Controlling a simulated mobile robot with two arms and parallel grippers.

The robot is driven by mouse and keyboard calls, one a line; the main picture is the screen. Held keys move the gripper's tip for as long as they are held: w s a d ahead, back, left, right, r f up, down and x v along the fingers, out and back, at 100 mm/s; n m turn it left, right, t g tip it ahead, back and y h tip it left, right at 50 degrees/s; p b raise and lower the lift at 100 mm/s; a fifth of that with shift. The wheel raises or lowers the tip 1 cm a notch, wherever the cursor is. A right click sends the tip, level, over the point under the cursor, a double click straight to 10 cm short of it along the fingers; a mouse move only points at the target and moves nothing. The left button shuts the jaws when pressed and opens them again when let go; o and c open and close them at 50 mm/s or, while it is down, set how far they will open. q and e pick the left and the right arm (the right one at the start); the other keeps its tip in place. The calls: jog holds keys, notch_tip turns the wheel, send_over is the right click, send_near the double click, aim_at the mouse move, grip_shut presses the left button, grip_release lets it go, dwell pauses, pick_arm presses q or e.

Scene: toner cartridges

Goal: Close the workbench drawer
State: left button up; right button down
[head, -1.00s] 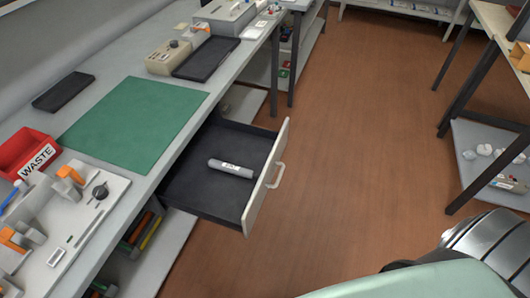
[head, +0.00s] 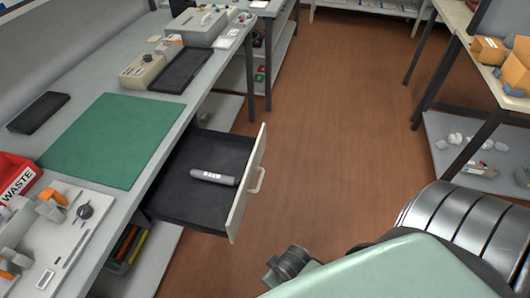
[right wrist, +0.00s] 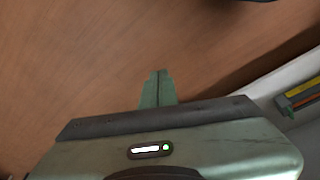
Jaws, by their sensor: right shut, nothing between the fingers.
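The workbench drawer (head: 180,206) is pulled open from under the bench in the head view. Its pale front panel (head: 247,183) carries a handle (head: 258,181) facing the aisle. A grey cylindrical toner cartridge (head: 214,177) with a white label lies inside on the dark drawer floor. In the right wrist view my right gripper (right wrist: 158,74) is shut and empty, with brown floor behind its fingertips. In the head view my right arm shows at the lower right, apart from the drawer; its fingertips are not visible there. My left gripper is not in view.
The workbench carries a green mat (head: 108,138), a red WASTE bin (head: 14,183), black trays (head: 181,70) and a fixture board (head: 62,232). Shelves sit below it. The brown floor (head: 330,150) right of the drawer is clear. Another table (head: 480,50) with boxes stands at the right.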

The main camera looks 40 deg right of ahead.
jog(key=w+d+r+t+p, duration=0.1)
jog(key=w+d+r+t, duration=0.15)
jog(key=r, duration=1.25)
jog(key=w+d+r+n+t+h, duration=0.2)
jog(key=w+d+r+n+t, duration=0.15)
jog(key=w+r, duration=0.4)
jog(key=w+d+r+n+t+h, duration=0.1)
jog(key=w+d+r+n+t, duration=0.2)
jog(key=w+r, duration=0.5)
jog(key=w+a+r+n+t+y, duration=0.65)
jog(key=w+r+n+y, duration=0.35)
jog(key=n, duration=0.6)
jog(key=d+f+n+g+y, duration=0.1)
jog(key=d+f+n+g, duration=0.3)
jog(key=f+n+g, duration=1)
jog(key=s+d+f+n+h, duration=0.1)
jog(key=s+d+n+h, duration=0.15)
jog(key=d, duration=0.55)
jog(key=s+d+f+n+h, duration=0.1)
jog(key=s+d+n+h, duration=0.15)
jog(key=d, duration=0.55)
jog(key=w+a+f+b, duration=0.4)
jog(key=w+f+b, duration=0.2)
jog(key=f, duration=0.3)
jog(key=shift+w+a+g+b, duration=0.3)
jog(key=shift+a+g, duration=0.05)
jog(key=shift+a, duration=0.05)
